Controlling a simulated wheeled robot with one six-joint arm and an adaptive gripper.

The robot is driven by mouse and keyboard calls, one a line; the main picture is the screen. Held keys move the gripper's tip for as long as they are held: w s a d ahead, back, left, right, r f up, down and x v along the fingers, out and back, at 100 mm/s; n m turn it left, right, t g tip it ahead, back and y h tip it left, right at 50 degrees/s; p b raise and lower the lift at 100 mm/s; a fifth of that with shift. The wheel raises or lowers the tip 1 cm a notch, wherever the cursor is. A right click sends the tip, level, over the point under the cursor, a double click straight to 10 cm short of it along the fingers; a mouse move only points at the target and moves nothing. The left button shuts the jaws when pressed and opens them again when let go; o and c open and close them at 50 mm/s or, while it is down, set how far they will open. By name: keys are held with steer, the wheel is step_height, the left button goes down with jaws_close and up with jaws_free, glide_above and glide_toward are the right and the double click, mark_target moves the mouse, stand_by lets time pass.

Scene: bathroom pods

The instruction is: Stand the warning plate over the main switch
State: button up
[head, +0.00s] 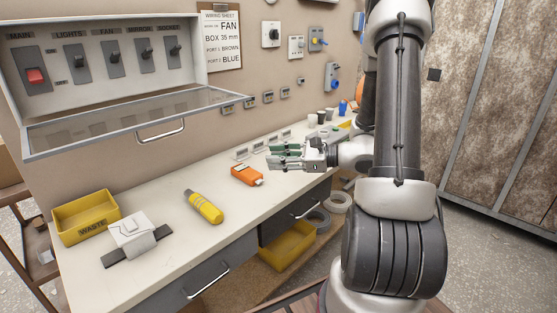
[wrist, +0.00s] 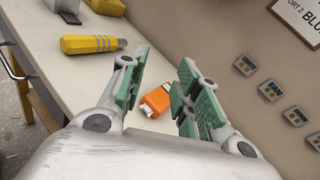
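The main switch (head: 36,75) is a red rocker on a dark plate, under the MAIN label at the left end of the open switch box (head: 205,62). Nothing covers it. I cannot pick out a warning plate for certain in either view. My gripper (head: 282,157) is over the far part of the bench, to the right of and behind an orange device (head: 246,175). In the wrist view my gripper (wrist: 158,92) has its green-padded fingers apart with nothing held. The orange device (wrist: 155,101) shows beyond and between them.
The box's glazed lid (head: 130,110) hangs open over the bench (head: 165,255). On the bench are a yellow tool (head: 203,207), a white block on a dark strip (head: 133,232), a yellow WASTE bin (head: 87,218) and small stands (head: 241,154). Cups (head: 312,121) stand at the far end.

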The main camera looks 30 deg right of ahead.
steer(key=w+d+f+m+t+h, duration=0.2)
steer(key=d+m, duration=0.1)
steer(key=d, duration=0.1)
steer(key=w+d+f+m+t+h, duration=0.1)
steer(key=d+f+m+t+h, duration=0.1)
steer(key=d+f+m, duration=0.1)
steer(key=w+d+f+m+t+h, duration=0.2)
steer(key=d+f+m, duration=0.1)
steer(key=d, duration=0.2)
steer(key=shift+w+d, duration=0.1)
steer(key=shift+w, duration=0.25)
steer(key=shift+m+t+h, duration=0.3)
steer(key=x, duration=0.6)
steer(key=shift+w+d+f, duration=0.1)
steer(key=shift+d+f, duration=0.05)
steer(key=shift+d, duration=0.25)
steer(key=x, duration=0.6)
steer(key=shift+a, duration=0.25)
jaws_close()
